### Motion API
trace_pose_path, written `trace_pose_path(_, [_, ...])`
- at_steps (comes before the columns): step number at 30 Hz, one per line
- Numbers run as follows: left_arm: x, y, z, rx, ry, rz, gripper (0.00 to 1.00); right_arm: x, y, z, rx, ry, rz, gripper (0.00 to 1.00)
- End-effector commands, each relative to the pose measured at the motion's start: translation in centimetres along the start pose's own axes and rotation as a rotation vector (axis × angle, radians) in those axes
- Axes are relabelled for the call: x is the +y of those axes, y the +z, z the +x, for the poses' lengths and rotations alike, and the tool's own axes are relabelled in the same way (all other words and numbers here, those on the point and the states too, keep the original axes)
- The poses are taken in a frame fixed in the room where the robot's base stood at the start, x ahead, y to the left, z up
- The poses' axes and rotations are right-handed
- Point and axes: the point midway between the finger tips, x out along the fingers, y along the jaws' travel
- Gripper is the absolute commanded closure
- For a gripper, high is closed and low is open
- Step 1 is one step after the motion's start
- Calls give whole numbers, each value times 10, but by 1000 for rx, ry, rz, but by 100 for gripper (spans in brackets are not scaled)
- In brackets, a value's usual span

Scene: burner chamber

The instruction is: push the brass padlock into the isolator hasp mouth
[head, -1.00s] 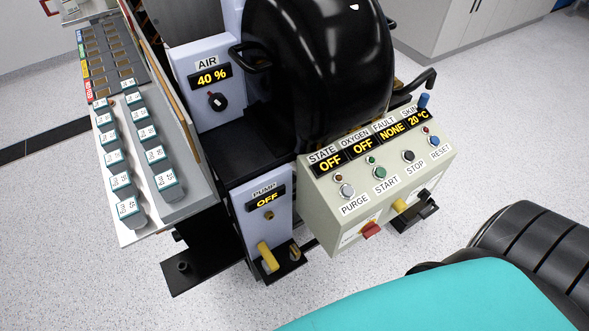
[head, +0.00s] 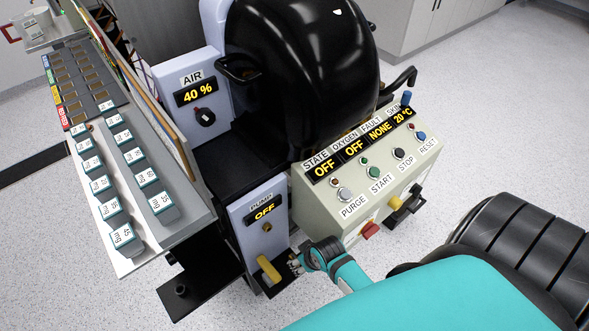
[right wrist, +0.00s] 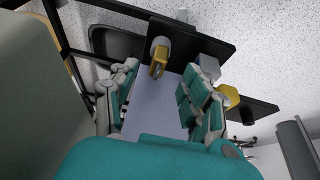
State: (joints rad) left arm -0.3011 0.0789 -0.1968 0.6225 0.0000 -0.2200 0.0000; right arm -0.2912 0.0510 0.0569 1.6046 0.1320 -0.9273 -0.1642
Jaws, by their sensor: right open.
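The brass padlock (right wrist: 157,60) shows in the right wrist view beyond my fingertips, by the black ledge (right wrist: 190,35) at the foot of the pump panel (right wrist: 160,105). My right gripper (right wrist: 162,88) is open, with one finger on each side of the view toward the padlock; I cannot tell if it touches. I cannot make out the hasp mouth clearly. My left gripper is out of view.
The control box (head: 345,195), with its red switch (head: 370,230), stands close above and right of my right gripper. The black chamber (head: 300,80) is behind. A tray of teal-edged blocks (head: 130,262) stands left. A black foot plate (head: 180,292) sticks out low.

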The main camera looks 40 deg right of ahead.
Motion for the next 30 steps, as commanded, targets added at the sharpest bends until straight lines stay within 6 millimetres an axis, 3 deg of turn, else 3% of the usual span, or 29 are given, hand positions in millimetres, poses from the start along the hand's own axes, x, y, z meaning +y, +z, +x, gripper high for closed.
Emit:
trace_pose_path(8, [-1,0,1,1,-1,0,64,0,-22,9,1,0,0,52])
trace_pose_path(12, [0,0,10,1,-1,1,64,0,-18,36,-4,0,2,52])
trace_pose_path(18, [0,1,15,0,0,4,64,0,-18,57,-2,0,1,52])
trace_pose_path(26, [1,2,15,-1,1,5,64,0,-19,58,-1,0,0,52])
trace_pose_path(30, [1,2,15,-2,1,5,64,0,-18,58,-1,0,0,70])
